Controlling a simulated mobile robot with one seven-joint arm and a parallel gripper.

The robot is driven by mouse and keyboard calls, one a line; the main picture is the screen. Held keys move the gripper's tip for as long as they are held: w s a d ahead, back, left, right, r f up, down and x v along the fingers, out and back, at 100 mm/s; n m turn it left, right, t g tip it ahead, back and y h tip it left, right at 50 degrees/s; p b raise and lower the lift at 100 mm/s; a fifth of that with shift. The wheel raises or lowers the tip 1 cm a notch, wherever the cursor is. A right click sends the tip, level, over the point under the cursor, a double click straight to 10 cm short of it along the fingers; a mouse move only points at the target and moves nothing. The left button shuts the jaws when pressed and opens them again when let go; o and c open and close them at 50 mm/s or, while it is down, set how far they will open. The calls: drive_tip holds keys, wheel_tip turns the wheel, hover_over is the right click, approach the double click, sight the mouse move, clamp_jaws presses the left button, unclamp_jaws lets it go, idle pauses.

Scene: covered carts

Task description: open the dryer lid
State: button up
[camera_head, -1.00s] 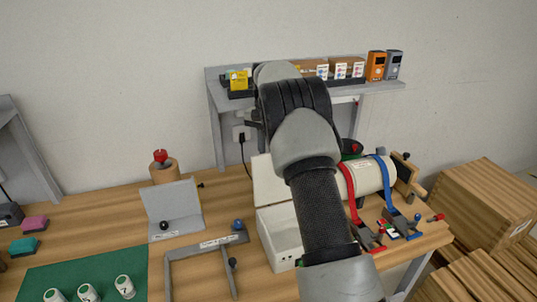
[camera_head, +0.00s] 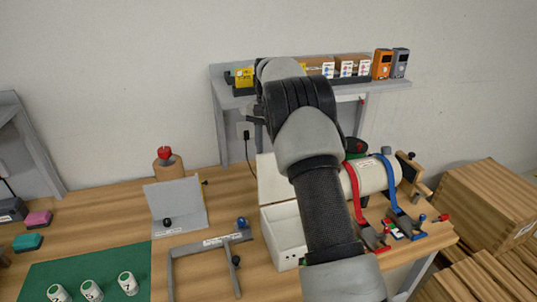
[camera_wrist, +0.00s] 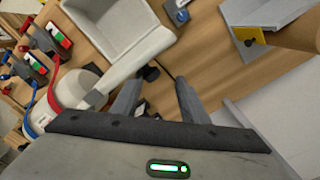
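The dryer appears to be the white box (camera_head: 284,246) on the workbench, partly hidden behind my arm. Its pale lid (camera_head: 268,180) stands raised at the back, and the box's inside is visible. In the wrist view the open box (camera_wrist: 113,25) is at the top, with the raised lid (camera_wrist: 132,66) seen nearly edge-on below it. My gripper (camera_wrist: 158,92) has its two fingers apart with nothing visible between them. It is beyond the lid, on the wall side; I cannot tell whether a finger touches the lid. In the head view my arm hides most of the gripper.
A grey shelf (camera_head: 225,100) with small boxes stands behind, close to my gripper. A white cylinder (camera_head: 374,176) with red and blue straps lies right of the box. A grey angled stand (camera_head: 178,205) and grey frame (camera_head: 207,243) are left. Wooden crates (camera_head: 485,200) stand at right.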

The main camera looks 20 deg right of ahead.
wheel_tip(320, 180, up, 11)
drive_tip(key=shift+f, duration=0.15)
drive_tip(key=s+a+r+n+t, duration=0.1)
drive_tip(key=s+a+r+n, duration=0.1)
drive_tip(key=s+r, duration=0.5)
drive_tip(key=s+a+r+n+t, duration=0.2)
drive_tip(key=s+r, duration=0.4)
drive_tip(key=s, duration=0.4)
drive_tip(key=s+a+f+n+t, duration=0.1)
drive_tip(key=s+f, duration=0.3)
drive_tip(key=s, duration=0.7)
drive_tip(key=s+a+f+n+t, duration=0.1)
drive_tip(key=s+f, duration=0.4)
drive_tip(key=s, duration=0.6)
drive_tip(key=a+n, duration=0.1)
drive_tip(key=n, duration=0.1)
drive_tip(key=shift+s+a+f+n+t, duration=0.3)
drive_tip(key=shift+s, duration=0.05)
